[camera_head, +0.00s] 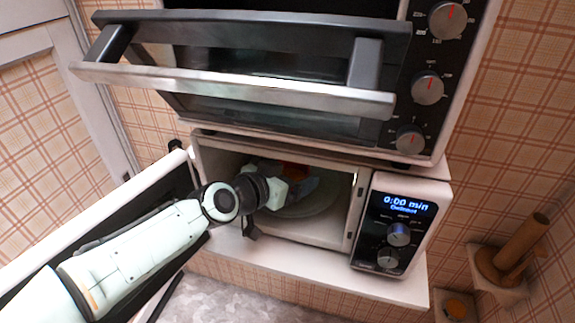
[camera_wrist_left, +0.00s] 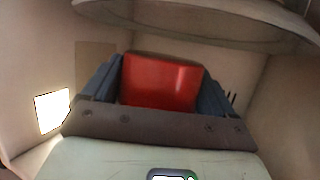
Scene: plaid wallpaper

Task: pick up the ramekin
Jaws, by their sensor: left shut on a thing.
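The ramekin is red and shows in the left wrist view (camera_wrist_left: 160,82) between the two dark fingers of my left gripper (camera_wrist_left: 157,75). The gripper is shut on it. In the head view my left gripper (camera_head: 291,187) is inside the open microwave (camera_head: 347,205). Only a small orange-red part of the ramekin (camera_head: 295,170) shows there, and the gripper hides most of the rest. I cannot tell whether the ramekin is clear of the round plate (camera_head: 310,206) in the microwave. My right gripper is not in view.
The microwave door (camera_head: 165,190) stands open at the left, beside my left arm. An oven (camera_head: 290,60) with its door handle (camera_head: 235,90) jutting forward sits right above. A wooden holder (camera_head: 510,255) stands on a small shelf at the right.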

